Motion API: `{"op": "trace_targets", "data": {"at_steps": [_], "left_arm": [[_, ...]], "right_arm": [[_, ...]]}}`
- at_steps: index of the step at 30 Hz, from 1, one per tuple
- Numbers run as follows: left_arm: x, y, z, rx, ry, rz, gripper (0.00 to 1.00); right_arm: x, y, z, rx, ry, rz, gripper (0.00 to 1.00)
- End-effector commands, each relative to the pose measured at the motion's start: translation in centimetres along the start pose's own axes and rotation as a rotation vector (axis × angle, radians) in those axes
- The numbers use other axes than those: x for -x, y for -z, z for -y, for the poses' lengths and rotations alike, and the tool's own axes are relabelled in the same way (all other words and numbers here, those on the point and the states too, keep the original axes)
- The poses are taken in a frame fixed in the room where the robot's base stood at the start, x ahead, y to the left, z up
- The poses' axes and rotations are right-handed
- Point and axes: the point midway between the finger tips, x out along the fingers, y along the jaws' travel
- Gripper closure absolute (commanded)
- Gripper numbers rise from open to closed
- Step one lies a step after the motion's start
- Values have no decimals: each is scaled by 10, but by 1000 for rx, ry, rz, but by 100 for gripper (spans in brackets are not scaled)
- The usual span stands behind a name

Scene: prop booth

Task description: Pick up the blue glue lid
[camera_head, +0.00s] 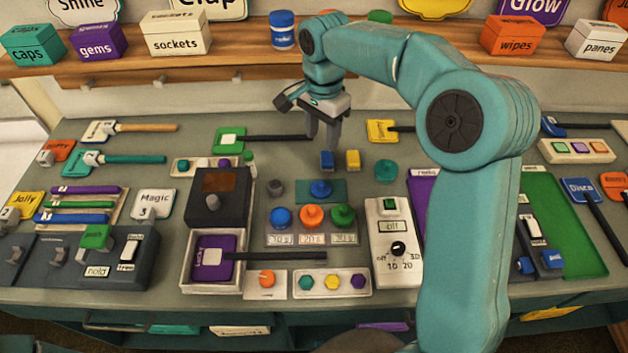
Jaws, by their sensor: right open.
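My right gripper (323,146) hangs pointing down over the middle of the bench, with its fingers apart and nothing visible between them. A small blue block (327,160) is just below its fingertips. A blue round piece with a raised knob (320,188) sits on a teal mat nearer to me. A jar (283,38) with a blue lid (282,18) stands on the shelf at the back. I cannot tell for sure which blue piece is the glue lid. My left gripper is not in view.
A yellow block (353,160) is beside the blue block. Blue, orange and green knobbed pieces (311,216) stand in a row in front of the teal mat. A dark box (219,194) is at the left and a switch panel (394,240) at the right. My right arm covers part of the bench.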

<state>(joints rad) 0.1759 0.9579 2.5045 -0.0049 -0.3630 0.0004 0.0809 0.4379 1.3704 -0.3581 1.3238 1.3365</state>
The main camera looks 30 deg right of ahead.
Motion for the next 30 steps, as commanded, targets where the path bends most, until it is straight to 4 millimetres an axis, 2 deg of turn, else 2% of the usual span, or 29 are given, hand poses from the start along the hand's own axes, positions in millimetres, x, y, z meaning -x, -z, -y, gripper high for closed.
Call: {"op": "trace_targets", "data": {"at_steps": [4,7,18,21,25,30], "left_arm": [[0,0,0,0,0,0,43],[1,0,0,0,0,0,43],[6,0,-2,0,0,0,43],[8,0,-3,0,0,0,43],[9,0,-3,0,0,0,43],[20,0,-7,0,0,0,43]], "right_arm": [[3,0,-3,-5,3,-3,52],[-6,0,-5,-6,-1,-2,52],[-86,-2,-7,-5,-2,-1,52],[-100,-2,-5,-6,0,-3,52],[-109,-2,-4,-5,1,-2,52],[-130,-5,-5,-4,-2,-1,52]]}}
